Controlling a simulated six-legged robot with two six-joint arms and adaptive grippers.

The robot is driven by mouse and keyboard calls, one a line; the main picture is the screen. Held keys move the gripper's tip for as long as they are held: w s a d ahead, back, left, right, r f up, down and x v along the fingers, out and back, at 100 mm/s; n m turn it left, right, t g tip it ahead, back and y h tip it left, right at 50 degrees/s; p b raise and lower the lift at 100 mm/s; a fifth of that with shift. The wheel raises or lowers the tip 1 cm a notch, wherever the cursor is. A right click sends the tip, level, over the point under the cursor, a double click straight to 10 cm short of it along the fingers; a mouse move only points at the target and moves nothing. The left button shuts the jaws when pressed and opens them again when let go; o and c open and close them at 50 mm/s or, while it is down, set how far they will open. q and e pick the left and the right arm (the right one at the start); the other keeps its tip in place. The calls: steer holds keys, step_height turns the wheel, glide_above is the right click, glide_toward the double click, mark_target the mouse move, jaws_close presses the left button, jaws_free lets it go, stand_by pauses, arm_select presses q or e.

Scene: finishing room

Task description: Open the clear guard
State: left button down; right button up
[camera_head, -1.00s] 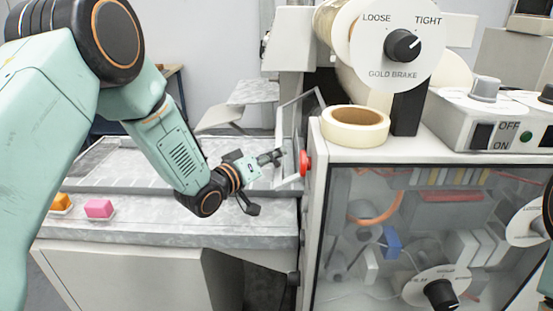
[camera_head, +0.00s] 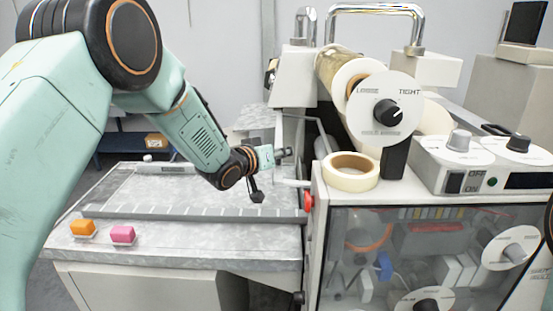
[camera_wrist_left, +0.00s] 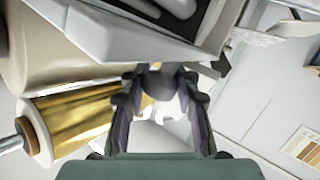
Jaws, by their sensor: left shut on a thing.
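My left gripper (camera_head: 282,153) is at the inner side of the machine, above the grey bed and left of the tape roll. In the left wrist view its two fingers (camera_wrist_left: 159,80) are closed around a dark rounded piece (camera_wrist_left: 158,86), which looks like the guard's handle. The clear guard (camera_head: 279,132) shows only as a thin pale panel and edges around the gripper. It is see-through and partly hidden, so its exact angle is hard to tell. My right gripper is not in view.
A red button (camera_head: 308,201) sits on the machine's side below the gripper. The tape roll (camera_head: 351,172) lies on the cabinet top (camera_head: 400,196). Orange (camera_head: 83,228) and pink (camera_head: 122,234) blocks lie at the bed's front left. The bed's middle (camera_head: 175,190) is clear.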

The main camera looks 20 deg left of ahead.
arm_select(q)
steer(key=shift+w+d+r+p, duration=0.1)
steer(key=shift+d+r+p, duration=0.15)
steer(key=shift+r, duration=0.35)
steer(key=shift+w+d+r+p, duration=0.1)
steer(key=shift+d+r+p, duration=0.1)
steer(key=shift+r, duration=0.35)
steer(key=shift+d+r, duration=0.15)
steer(key=shift+r, duration=0.15)
steer(key=c, duration=1.5)
jaws_free()
steer(key=o, duration=0.5)
steer(key=shift+s+r, duration=0.1)
steer(key=shift+s, duration=0.3)
steer(key=shift+w+f, duration=0.25)
steer(key=v, duration=1.2)
steer(key=shift+s, duration=0.2)
